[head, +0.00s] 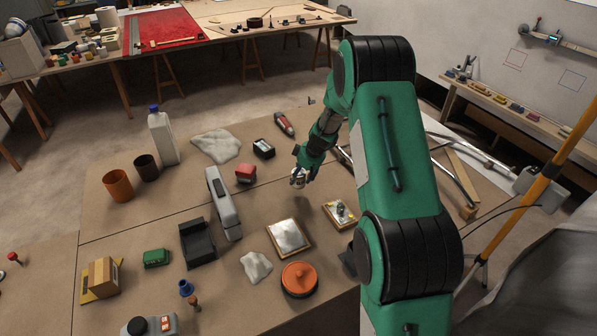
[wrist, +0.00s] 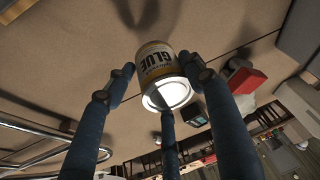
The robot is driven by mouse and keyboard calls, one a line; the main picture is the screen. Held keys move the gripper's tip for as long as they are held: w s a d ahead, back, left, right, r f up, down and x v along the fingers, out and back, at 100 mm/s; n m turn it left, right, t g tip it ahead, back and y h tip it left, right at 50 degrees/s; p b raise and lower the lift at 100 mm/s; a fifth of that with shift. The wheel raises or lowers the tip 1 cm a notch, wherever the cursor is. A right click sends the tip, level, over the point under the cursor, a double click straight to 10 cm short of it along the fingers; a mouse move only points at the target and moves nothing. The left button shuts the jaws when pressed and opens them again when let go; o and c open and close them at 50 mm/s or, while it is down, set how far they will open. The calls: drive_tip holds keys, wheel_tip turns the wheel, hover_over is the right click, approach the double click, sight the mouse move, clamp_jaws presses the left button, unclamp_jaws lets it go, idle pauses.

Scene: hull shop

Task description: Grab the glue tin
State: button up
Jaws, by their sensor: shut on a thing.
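The glue tin (wrist: 156,65) is a small round can with a tan label reading GLUE and a pale metal end. In the wrist view it sits between the blue fingers of my gripper (wrist: 158,80), which are shut on it from both sides. In the head view my gripper (head: 299,177) is over the right part of the workbench, with the tin (head: 298,182) showing small and pale at the fingertips. The tin's shadow shows apart from it in the wrist view, so it seems held above the bench top.
A white bottle (head: 162,137) stands at the back left. Metal tubing (head: 450,165) lies right of my gripper.

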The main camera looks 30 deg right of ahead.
drive_tip(key=shift+s+a+r, duration=0.1)
drive_tip(key=shift+s+a, duration=0.05)
drive_tip(key=shift+s, duration=0.55)
